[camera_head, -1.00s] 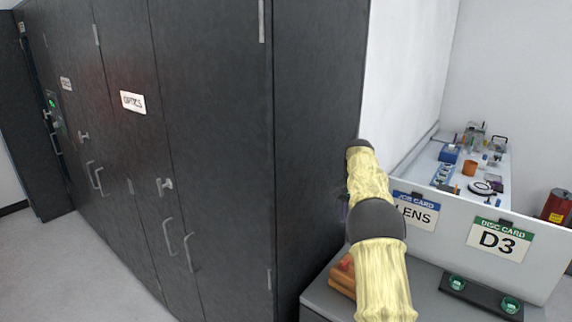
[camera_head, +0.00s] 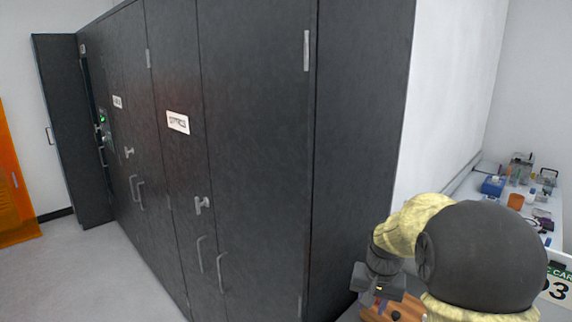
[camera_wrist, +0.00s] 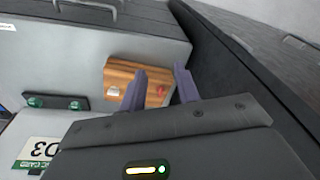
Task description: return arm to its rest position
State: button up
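My arm, in pale yellow covers with dark joints, is folded at the lower right of the head view. The dark body of my gripper (camera_head: 378,281) hangs above a wooden block (camera_head: 392,310), and its fingers are hard to make out there. In the wrist view my gripper (camera_wrist: 160,70) has its two purple fingers apart with nothing between them. The wooden block, with a red part and a pale part on it, also shows in the wrist view (camera_wrist: 119,74), beyond the fingers; the left finger covers some of it.
Tall dark cabinets (camera_head: 255,150) fill the middle; a far door (camera_head: 62,130) stands open. An orange panel (camera_head: 14,185) is at the left edge. A bench (camera_head: 537,206) with several small items is at the right. A D3 card (camera_wrist: 38,152) and a dark holder (camera_wrist: 56,102) lie near the block. Grey floor (camera_head: 95,275) is clear.

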jog(key=s+a+f+n, duration=0.2)
jog(key=s, duration=0.6)
jog(key=s+a+f+n, duration=0.1)
jog(key=s+a+n, duration=0.1)
jog(key=s, duration=0.6)
jog(key=shift+s+a+f+t, duration=0.15)
jog(key=shift+a+f+t, duration=0.15)
jog(key=shift+f+t, duration=0.1)
